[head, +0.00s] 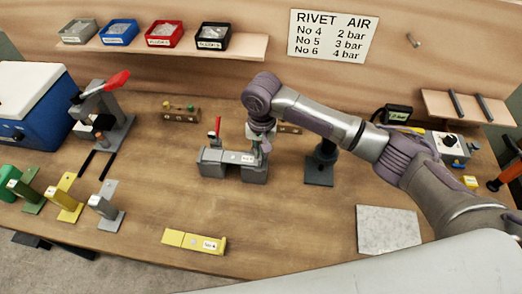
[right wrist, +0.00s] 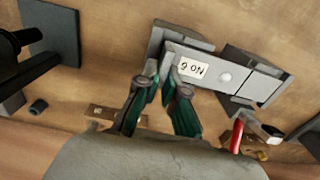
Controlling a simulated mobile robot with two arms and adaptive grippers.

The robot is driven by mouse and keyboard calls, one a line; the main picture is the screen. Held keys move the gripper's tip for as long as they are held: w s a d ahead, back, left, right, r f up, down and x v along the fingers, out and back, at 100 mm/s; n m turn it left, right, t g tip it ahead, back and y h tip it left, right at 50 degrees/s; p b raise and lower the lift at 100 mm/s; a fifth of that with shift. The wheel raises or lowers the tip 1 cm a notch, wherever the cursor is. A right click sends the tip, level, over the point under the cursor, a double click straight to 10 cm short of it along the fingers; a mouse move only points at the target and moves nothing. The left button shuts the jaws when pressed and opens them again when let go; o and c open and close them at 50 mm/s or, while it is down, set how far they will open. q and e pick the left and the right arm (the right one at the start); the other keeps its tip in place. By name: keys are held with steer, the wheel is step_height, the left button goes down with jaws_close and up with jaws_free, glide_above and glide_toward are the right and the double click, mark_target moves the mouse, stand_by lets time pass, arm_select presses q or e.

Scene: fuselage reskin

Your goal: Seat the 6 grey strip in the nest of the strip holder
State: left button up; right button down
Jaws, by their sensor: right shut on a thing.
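The grey No 6 strip (head: 228,156) lies lengthwise along the top of the grey strip holder (head: 232,171). In the right wrist view the strip (right wrist: 226,77), with its white label and a round light spot, spans the two dark blocks of the holder (right wrist: 183,32). My right gripper (head: 262,149) is shut on one end of the strip, and its green-sided fingers (right wrist: 166,80) show on either side of that end. Whether the strip is fully down in the nest I cannot tell. My left gripper is not in view.
A red-handled clamp (head: 216,130) stands just behind the holder. A dark stand (head: 321,162) is close on its right. A yellow strip (head: 194,241) lies in front, and a pale plate (head: 388,230) at front right. The table between holder and yellow strip is clear.

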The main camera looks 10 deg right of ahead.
steer(key=shift+f, duration=0.25)
steer(key=c, duration=1.3)
jaws_free()
steer(key=shift+f, duration=0.1)
steer(key=shift+r+b, duration=1.55)
steer(key=shift+r, duration=4.85)
